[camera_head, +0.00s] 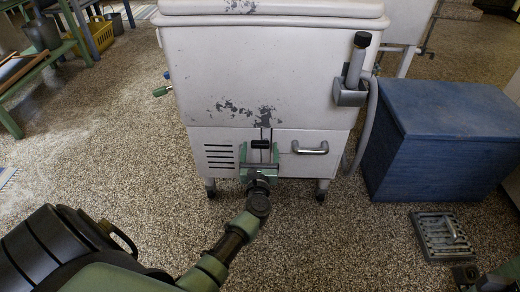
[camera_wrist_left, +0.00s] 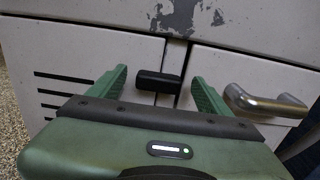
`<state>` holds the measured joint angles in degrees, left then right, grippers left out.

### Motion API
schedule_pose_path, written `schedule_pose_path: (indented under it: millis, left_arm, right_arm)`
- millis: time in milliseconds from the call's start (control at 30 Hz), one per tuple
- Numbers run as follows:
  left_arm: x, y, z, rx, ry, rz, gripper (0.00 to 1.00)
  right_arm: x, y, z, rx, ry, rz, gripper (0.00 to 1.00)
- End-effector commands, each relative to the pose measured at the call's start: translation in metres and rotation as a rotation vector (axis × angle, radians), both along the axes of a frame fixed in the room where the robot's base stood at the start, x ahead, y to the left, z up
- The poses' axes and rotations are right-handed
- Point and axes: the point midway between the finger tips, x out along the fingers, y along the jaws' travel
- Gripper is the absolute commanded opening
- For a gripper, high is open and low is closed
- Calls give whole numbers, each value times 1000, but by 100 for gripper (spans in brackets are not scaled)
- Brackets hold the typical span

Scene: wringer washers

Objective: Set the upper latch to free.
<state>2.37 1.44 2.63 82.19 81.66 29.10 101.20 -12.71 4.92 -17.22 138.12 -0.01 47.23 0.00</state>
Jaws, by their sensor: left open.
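A small black latch (camera_head: 260,144) sits on the front of the white washer, at the top of the seam between the two lower panels. It lies crosswise in the wrist view (camera_wrist_left: 158,81), bridging the seam. My left gripper (camera_head: 261,153) is open in front of it, with one green finger on each side of the latch. In the wrist view the fingers (camera_wrist_left: 158,88) stand apart from the latch, with gaps on both sides. Whether the fingertips touch the panel I cannot tell. Part of my right arm (camera_head: 500,276) shows at the bottom right; its jaw state is unclear.
A metal handle (camera_head: 310,148) is close to the right finger, also in the wrist view (camera_wrist_left: 265,103). A black-knobbed lever (camera_head: 356,62) stands at the washer's right. A blue chest (camera_head: 440,135) and a metal grate (camera_head: 444,236) lie right. Open floor is left.

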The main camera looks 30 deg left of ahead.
Motion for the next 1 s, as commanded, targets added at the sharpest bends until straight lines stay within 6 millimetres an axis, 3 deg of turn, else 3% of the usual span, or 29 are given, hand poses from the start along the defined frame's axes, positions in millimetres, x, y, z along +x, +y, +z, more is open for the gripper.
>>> schedule_pose_path:
  millis: [367, 467, 600, 1000]
  left_arm:
    - [8, 6, 1, 2, 1, 0, 79]
    - [8, 5, 0, 2, 1, 1, 57]
    - [8, 5, 0, 2, 0, 1, 18]
    - [8, 4, 3, 64, 39, 2, 17]
  right_arm:
    - [0, 0, 4, 3, -14, -1, 36]
    - [0, 0, 4, 3, -15, -2, 36]
    - [-1, 0, 4, 3, -16, 0, 36]
    - [-3, 0, 7, -5, -19, 2, 36]
